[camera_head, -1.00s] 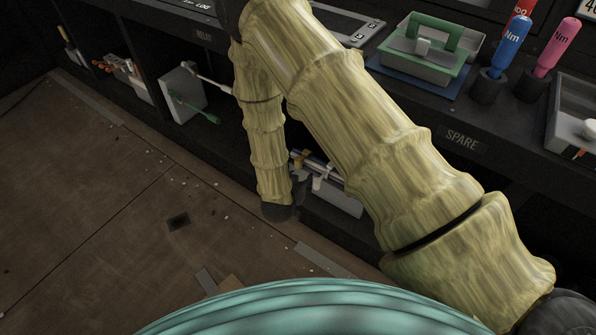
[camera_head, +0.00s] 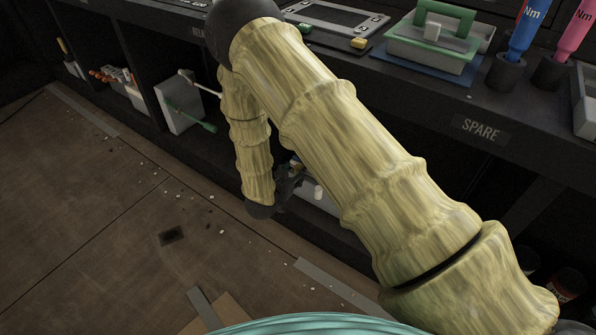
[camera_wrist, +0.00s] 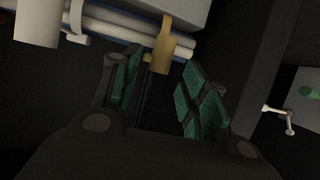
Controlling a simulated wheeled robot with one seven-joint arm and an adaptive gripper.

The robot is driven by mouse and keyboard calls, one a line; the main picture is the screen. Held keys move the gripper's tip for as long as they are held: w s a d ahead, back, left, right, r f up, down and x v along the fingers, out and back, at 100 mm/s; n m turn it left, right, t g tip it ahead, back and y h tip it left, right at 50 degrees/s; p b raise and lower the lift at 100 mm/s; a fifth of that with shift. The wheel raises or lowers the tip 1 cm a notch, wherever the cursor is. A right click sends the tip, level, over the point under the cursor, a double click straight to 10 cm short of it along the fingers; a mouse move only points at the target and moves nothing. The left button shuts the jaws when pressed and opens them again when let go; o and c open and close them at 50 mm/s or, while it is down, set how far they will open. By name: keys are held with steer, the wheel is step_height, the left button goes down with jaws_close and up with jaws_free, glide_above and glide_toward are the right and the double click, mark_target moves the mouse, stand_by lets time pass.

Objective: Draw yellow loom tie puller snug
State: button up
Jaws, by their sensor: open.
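The yellow loom tie puller (camera_wrist: 164,50) is a tan-yellow tab hanging down from the loom (camera_wrist: 113,30), a bundle of pale and blue cables, in the wrist view. My gripper (camera_wrist: 160,62) is open, with a green-padded finger on each side of the puller's lower end. I cannot tell whether either finger touches it. A white tie (camera_wrist: 75,22) wraps the bundle to the left. In the head view my gripper (camera_head: 287,188) is low under the counter, mostly hidden by my arm, and the puller cannot be made out clearly.
A grey housing (camera_wrist: 180,10) sits directly above the loom. A grey panel with a green-handled lever (camera_head: 200,120) stands in the bay to the left. The counter marked SPARE (camera_head: 480,127) overhangs the bays. The floor (camera_head: 120,220) is open with small debris.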

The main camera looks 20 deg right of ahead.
mark_target(296, 170)
steer(key=shift+b+x, duration=0.55)
steer(key=shift+x, duration=1.85)
steer(key=shift+c, duration=0.2)
jaws_close()
